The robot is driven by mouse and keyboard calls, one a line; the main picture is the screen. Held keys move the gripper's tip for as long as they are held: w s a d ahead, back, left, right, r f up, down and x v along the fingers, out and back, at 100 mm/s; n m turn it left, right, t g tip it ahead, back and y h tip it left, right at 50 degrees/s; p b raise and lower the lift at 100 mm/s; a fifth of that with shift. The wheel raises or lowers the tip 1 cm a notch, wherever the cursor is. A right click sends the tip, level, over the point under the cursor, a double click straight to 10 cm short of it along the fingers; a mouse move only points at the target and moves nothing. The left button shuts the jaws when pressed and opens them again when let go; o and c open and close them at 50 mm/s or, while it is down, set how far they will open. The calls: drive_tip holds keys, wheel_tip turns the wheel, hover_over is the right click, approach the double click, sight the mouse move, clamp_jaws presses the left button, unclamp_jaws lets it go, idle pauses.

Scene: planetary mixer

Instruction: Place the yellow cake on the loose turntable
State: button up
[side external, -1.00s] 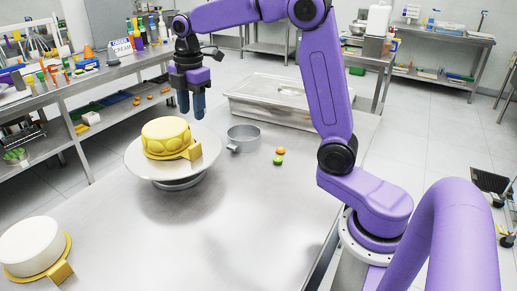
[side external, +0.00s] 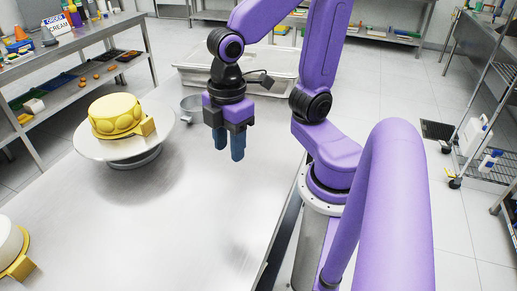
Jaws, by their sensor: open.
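The yellow cake (side external: 114,114) sits upright on a gold board with a block-like tab (side external: 149,126). The board rests on the round silver turntable (side external: 96,149), which stands on the metal table. The cake looks a little left of the plate's centre toward the back. My gripper (side external: 229,155) is open and empty, fingers pointing down, above the table to the right of the turntable. It is clear of the cake and its tab.
A white cake (side external: 8,243) on a gold board is cut off at the lower left. A grey pan (side external: 190,104) is partly hidden behind my gripper. A large metal tray (side external: 193,77) lies at the back. The front middle of the table (side external: 150,235) is bare.

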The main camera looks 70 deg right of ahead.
drive_tip(key=s+d+f, duration=0.2)
drive_tip(key=s, duration=0.3)
drive_tip(key=shift+s+m, duration=0.35)
drive_tip(key=shift+m, duration=0.05)
